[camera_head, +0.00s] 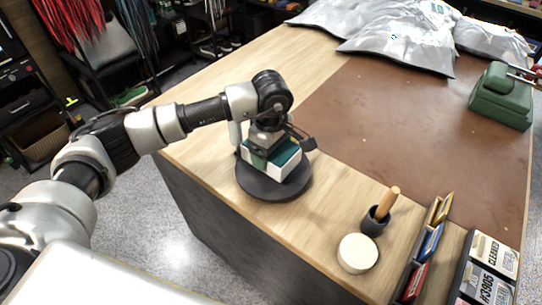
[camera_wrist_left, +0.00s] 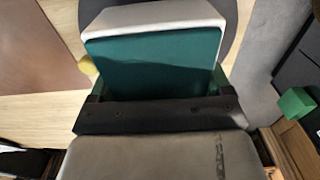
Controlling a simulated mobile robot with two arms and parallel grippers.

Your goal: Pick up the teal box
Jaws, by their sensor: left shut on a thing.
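The teal box (camera_head: 285,160), teal on top with white sides, sits on or just above a round black stand (camera_head: 273,188) near the table's left edge. My left gripper (camera_head: 268,150) comes down over the box from above and is shut on it. In the left wrist view the teal face and white edge of the box (camera_wrist_left: 150,62) fill the space in front of the gripper (camera_wrist_left: 155,112). Whether the box is lifted off the stand cannot be told. The right gripper is in neither view.
A cream round pad (camera_head: 357,253) and a dark cup with a wooden-handled tool (camera_head: 375,221) stand to the right. Farther right are a narrow tray of colored items (camera_head: 427,250) and labelled cards (camera_head: 490,268). Silver bags (camera_head: 400,42) and a green case (camera_head: 500,97) lie at the back.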

